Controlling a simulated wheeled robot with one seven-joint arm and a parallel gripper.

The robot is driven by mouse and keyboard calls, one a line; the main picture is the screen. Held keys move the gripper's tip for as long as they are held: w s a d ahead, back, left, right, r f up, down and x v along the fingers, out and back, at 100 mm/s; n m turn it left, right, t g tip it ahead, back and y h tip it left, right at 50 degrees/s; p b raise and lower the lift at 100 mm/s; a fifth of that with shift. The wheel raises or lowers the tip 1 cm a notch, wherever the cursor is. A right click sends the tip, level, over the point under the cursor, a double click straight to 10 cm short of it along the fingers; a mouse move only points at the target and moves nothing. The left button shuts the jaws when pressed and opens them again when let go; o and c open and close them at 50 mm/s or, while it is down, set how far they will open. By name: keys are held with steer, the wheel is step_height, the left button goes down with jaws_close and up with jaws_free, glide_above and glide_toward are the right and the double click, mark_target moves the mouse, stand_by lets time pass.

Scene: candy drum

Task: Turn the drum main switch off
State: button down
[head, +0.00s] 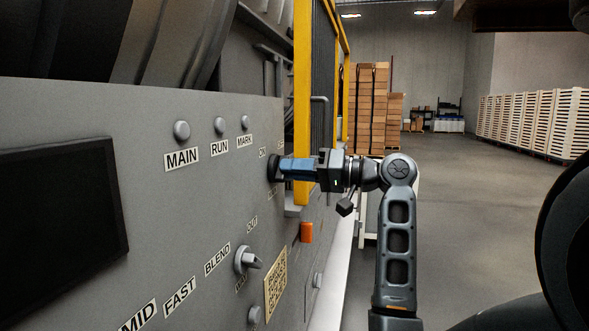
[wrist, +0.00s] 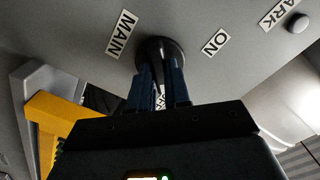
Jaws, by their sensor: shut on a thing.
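The main switch (head: 273,167) is a dark round rotary switch on the grey panel (head: 60,110), near its right edge in the head view. In the wrist view the switch base (wrist: 160,48) shows between a MAIN label (wrist: 121,34) and an ON label (wrist: 215,41). My gripper (head: 285,168) has its blue fingers at the switch and is shut on it. In the wrist view my gripper (wrist: 163,72) covers most of the switch handle, so its exact angle is hard to tell. Another label is partly hidden between the fingers.
Grey lamps labelled MAIN (head: 182,130), RUN (head: 219,125) and MARK (head: 245,121) look unlit. A selector knob (head: 246,260) sits below the switch, and a dark screen (head: 60,215) is at left. A yellow frame (head: 303,90) stands just behind my gripper. Open floor (head: 475,200) lies to the right.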

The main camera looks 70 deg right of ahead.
steer(key=c, duration=1.1)
jaws_free()
steer(key=shift+s, duration=0.1)
steer(key=s, duration=0.2)
steer(key=s+b, duration=0.1)
steer(key=s, duration=0.4)
steer(key=shift+s+d, duration=0.3)
